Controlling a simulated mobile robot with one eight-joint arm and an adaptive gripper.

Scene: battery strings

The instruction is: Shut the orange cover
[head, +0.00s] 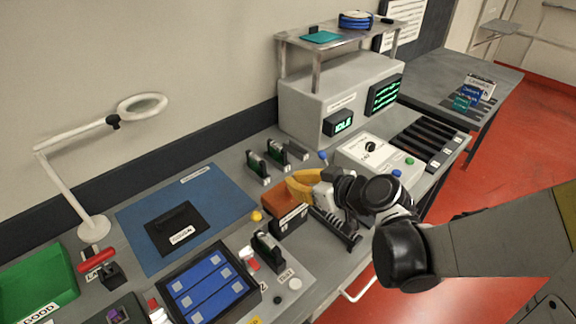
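The orange cover (284,200) is in the middle of the head view, on the bench, above a dark block with a white label (290,218). A brighter yellow-orange part (304,183) rises behind its right side. I cannot tell clearly how far the cover is open. My gripper (326,194) is at the right end of the orange parts, close to them or touching. Its fingers are small and partly hidden, so I cannot see whether they are open or shut. My arm reaches in from the right.
A slotted black holder (336,228) lies just below my gripper. Small green-and-black modules (258,166) stand behind the cover, and another black module (267,250) stands in front. A white control panel (378,160) with knobs is right of it.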

